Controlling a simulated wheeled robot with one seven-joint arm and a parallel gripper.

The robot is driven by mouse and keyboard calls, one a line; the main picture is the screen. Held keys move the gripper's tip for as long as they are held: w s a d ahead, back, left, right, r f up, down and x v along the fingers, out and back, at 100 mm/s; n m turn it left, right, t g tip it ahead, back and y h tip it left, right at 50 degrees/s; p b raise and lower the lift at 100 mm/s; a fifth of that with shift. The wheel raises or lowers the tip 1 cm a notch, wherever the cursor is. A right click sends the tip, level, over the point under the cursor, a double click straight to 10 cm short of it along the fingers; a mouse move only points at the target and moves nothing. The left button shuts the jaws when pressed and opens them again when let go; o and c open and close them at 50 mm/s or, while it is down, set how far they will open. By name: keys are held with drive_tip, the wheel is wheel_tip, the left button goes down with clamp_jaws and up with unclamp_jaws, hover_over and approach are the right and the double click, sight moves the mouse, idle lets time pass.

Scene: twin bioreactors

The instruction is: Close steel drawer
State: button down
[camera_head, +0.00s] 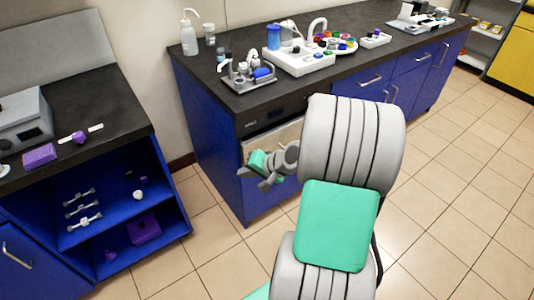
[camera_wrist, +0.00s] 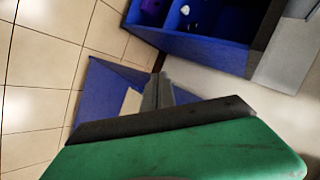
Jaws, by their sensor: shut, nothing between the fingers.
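A pale steel-coloured front panel (camera_head: 258,145), which looks like the steel drawer, is in the blue cabinet under the long dark counter, below a black strip (camera_head: 275,116). My gripper and arm hide its lower and right parts, and I cannot tell how far it stands out. In the wrist view a pale panel (camera_wrist: 130,106) shows just left of the fingers. My gripper (camera_head: 254,174) is in front of the panel's lower part, shut and empty. It also shows in the wrist view (camera_wrist: 158,78), fingers together. I cannot tell whether it touches the panel.
The counter (camera_head: 220,95) carries a metal tray of small items (camera_head: 248,80), a white unit (camera_head: 300,60) and bottles. A separate blue shelf unit (camera_head: 150,195) stands at left with purple items. Tiled floor (camera_head: 205,235) lies open between the two units and at right.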

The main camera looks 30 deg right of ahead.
drive_tip(key=s+d+f+m+t+h+b, duration=0.25)
drive_tip(key=d+m+t, duration=0.5)
drive_tip(key=d, duration=0.75)
drive_tip(key=m+g, duration=0.1)
drive_tip(key=g, duration=0.1)
approach(258, 138)
drive_tip(key=shift+h, duration=0.45)
drive_tip(key=w+f, duration=0.2)
drive_tip(key=w, duration=0.1)
drive_tip(key=w+f, duration=0.1)
drive_tip(key=shift+w+a+f, duration=0.35)
drive_tip(key=shift+a+f, duration=0.05)
drive_tip(key=shift+w, duration=0.3)
drive_tip(key=w, duration=0.4)
drive_tip(key=shift+w+b, duration=0.35)
drive_tip(key=shift+b, duration=0.05)
drive_tip(key=shift+r, duration=0.25)
